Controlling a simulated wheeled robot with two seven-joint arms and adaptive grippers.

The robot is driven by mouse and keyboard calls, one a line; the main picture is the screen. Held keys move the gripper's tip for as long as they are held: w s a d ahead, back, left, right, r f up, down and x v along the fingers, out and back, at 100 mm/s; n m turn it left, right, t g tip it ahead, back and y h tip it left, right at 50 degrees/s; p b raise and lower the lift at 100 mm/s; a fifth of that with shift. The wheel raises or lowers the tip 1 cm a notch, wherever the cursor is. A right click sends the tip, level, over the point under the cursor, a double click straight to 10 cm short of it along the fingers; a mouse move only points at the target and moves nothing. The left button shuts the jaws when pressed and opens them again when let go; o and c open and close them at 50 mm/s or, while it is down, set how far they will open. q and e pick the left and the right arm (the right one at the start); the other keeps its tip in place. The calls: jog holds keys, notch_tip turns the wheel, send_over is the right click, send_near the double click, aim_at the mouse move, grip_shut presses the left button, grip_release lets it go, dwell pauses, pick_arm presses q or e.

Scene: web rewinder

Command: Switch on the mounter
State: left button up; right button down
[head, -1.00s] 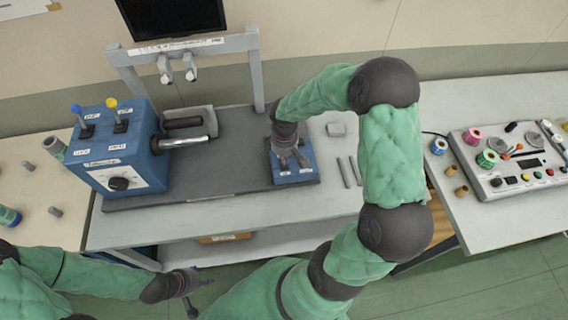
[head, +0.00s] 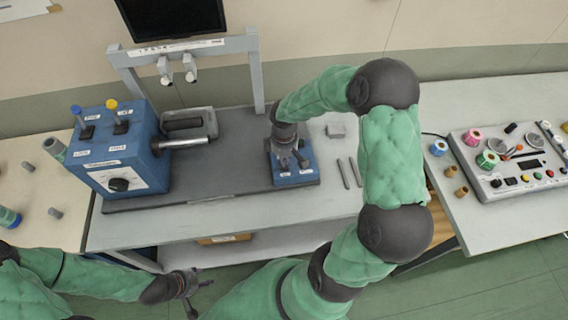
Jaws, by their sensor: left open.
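A small blue box (head: 311,178) with white labels sits on the right part of the dark grey base plate. My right gripper (head: 293,164) points down over its top and hides part of it, including any switch there. I cannot tell whether the fingers touch it, nor whether they are open or shut. A larger blue cabinet (head: 152,177) with a black dial and two levers, one blue-tipped and one yellow-tipped, stands on the left. Its labels are too small to read. My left gripper (head: 196,287) is open and empty, low in front of the bench.
A grey frame (head: 256,75) stands behind the base plate (head: 225,150), and a metal roller (head: 185,143) sticks out of the cabinet. Two grey rods (head: 349,173) and a grey block (head: 336,130) lie on the bench. A control panel (head: 510,185) with buttons and spools stands on the right table.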

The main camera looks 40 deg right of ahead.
jog(key=shift+f+b, duration=0.85)
jog(key=shift+f, duration=0.25)
dwell(0.9)
jog(key=shift+r+p, duration=2.75)
jog(key=shift+r, duration=0.85)
jog(key=shift+f, duration=0.1)
